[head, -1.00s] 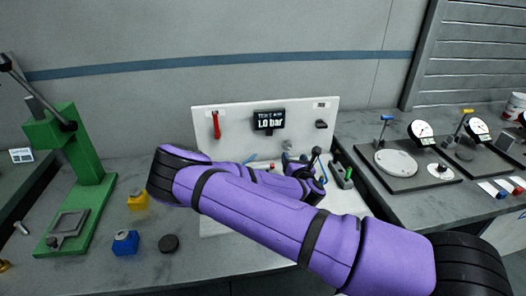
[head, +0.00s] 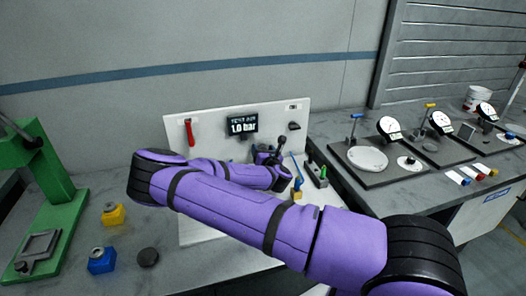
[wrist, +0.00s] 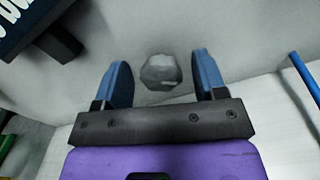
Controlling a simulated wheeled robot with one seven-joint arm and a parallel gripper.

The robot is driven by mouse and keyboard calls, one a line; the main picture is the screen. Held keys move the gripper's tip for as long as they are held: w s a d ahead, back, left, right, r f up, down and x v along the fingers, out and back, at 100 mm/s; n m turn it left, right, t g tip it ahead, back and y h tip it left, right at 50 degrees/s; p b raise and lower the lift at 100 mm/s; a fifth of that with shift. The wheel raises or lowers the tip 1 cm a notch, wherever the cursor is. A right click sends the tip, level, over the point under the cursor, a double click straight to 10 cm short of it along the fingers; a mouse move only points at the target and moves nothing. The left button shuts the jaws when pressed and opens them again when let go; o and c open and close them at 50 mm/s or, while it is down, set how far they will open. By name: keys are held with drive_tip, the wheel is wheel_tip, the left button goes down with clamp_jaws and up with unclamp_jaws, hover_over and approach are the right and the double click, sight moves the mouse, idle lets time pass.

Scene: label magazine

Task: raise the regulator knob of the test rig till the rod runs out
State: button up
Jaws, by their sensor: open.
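The white panel of the test rig (head: 212,122) stands at the back of the bench. Its black display (head: 242,125) reads 1.0 bar. In the wrist view a grey, faceted round knob (wrist: 161,72) sits on the panel between my two blue fingertips and beyond them. My gripper (wrist: 162,80) is open, with a gap on each side of the knob. In the head view my gripper (head: 268,156) is in front of the panel, below and right of the display. My arm covers much of the rig's lower part, and I cannot make out the rod.
A red handle (head: 189,132) hangs on the panel's left. A blue tube (head: 297,168) and a green-topped fixture (head: 316,176) stand right of my gripper. A green press (head: 55,190), yellow block (head: 113,214) and blue block (head: 102,260) are at left. Dial gauges (head: 389,127) stand at right.

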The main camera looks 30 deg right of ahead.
drive_tip(key=c, duration=0.9)
drive_tip(key=shift+d+m, duration=0.1)
drive_tip(key=shift+m, duration=1.5)
drive_tip(key=shift+c, duration=0.2)
drive_tip(key=o, duration=0.9)
drive_tip(key=shift+o, duration=0.2)
drive_tip(key=shift+s, duration=0.15)
drive_tip(key=s, duration=0.2)
drive_tip(key=s+a, duration=0.1)
drive_tip(key=s, duration=0.4)
drive_tip(key=shift+s+a, duration=0.1)
drive_tip(key=shift+a, duration=0.15)
